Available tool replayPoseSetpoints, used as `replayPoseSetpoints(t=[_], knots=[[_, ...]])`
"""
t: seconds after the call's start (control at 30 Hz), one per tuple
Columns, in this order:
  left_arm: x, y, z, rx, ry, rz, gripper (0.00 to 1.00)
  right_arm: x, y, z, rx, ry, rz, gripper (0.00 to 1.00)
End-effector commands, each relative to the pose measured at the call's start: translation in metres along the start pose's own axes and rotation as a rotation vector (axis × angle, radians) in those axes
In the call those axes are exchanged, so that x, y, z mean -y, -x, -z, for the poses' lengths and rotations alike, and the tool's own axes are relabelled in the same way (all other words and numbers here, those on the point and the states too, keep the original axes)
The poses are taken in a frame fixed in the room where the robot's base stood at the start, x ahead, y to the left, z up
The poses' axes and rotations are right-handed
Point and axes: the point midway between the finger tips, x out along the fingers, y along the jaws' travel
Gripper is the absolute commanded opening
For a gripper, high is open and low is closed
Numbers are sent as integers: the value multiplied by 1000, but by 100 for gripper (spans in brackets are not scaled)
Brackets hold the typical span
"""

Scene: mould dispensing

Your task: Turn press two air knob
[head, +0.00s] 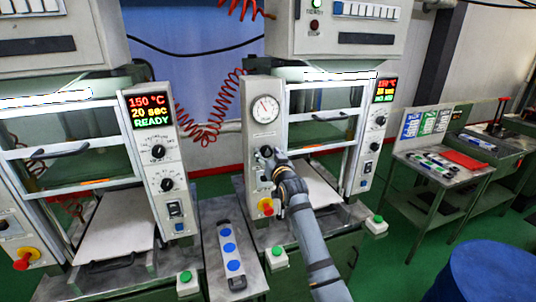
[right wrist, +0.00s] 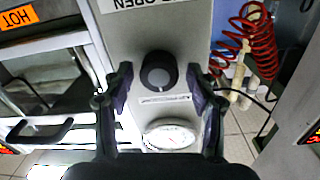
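The black round knob (right wrist: 158,72) is on the front panel of the right-hand press (head: 263,128), below the white dial gauge (head: 265,107). In the right wrist view the gauge (right wrist: 168,136) shows upside down under the knob. My right gripper (head: 270,160) is at this panel, just below the gauge, and mostly hides the knob in the head view. In the right wrist view my right gripper (right wrist: 158,88) is open, with one finger on each side of the knob and a visible gap to both. My left gripper is not in view.
The left-hand press has a display (head: 151,111) reading 150 °C, 20 sec, READY. The right-hand press's display (head: 384,90) is too small to read surely. A red emergency button (head: 266,207) sits below my right gripper. A red coiled hose (head: 208,115) hangs between the presses.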

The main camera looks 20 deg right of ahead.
Motion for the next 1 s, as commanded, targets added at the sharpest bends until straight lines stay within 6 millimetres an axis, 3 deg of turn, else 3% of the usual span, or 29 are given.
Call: replayPoseSetpoints(t=[0.03, 0.33, 0.67, 1.0], knots=[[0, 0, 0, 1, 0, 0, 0, 0, 0, 0, 0, 0, 0, 47], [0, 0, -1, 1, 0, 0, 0, 0, 0, 0, 0, 0, 0, 7], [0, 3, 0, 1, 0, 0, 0, 0, 0, 1, 2, -54, -1, 7], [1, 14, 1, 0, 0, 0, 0, 0, 0, 2, 8, -306, -1, 7]])
